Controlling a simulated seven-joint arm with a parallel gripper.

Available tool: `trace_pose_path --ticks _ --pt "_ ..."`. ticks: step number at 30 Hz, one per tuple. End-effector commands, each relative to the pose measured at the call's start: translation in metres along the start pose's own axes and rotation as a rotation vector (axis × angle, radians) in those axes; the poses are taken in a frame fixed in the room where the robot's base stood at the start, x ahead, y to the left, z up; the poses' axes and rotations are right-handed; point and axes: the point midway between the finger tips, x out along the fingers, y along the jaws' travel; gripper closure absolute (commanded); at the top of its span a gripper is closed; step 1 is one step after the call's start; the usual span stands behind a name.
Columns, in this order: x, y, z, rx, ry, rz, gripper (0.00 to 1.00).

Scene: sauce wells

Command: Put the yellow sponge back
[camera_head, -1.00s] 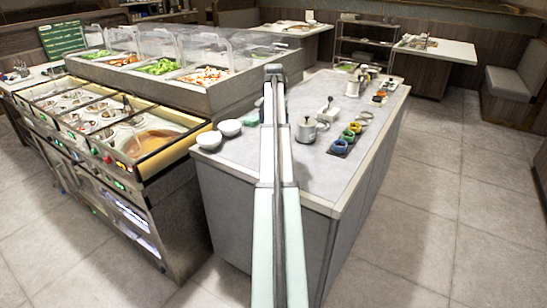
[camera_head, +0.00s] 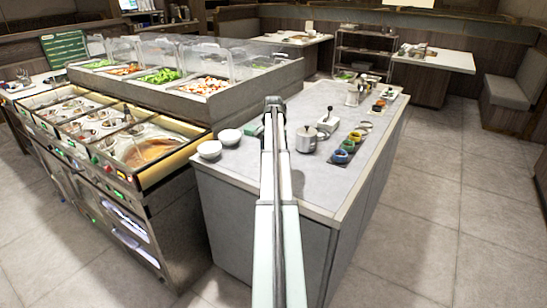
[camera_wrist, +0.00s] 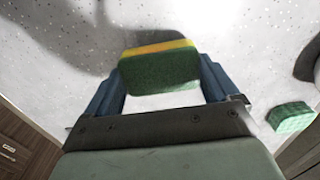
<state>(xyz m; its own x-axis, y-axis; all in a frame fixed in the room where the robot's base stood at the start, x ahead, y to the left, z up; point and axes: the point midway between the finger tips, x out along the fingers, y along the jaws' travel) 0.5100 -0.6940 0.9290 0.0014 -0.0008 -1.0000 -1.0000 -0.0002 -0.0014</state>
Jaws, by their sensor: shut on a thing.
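The yellow sponge (camera_wrist: 158,47), with a thick dark green scouring layer, sits between the blue fingers of my gripper (camera_wrist: 160,78) in the wrist view. My gripper is shut on it, over the speckled grey counter; a shadow lies on the counter beside it. I cannot tell the exact height. A green block (camera_wrist: 290,117), like another sponge, lies on the counter at the right of the wrist view. In the head view my arm hides the held sponge.
The grey counter (camera_head: 240,190) bears two white bowls (camera_head: 209,149) at left. A lidded pot (camera_head: 306,140), a box with a lever (camera_head: 327,122) and several coloured cups (camera_head: 341,156) stand right of my arm. A food bar (camera_head: 235,104) stands behind on the left.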

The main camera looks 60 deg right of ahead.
Motion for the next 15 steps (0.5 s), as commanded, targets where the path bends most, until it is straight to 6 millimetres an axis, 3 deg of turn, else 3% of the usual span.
trace_pose_path --ticks 4,15 --pt "0.019 0.000 0.001 0.000 -0.002 0.001 0.40" --pt "0.023 0.000 0.000 0.000 0.000 0.000 0.40"
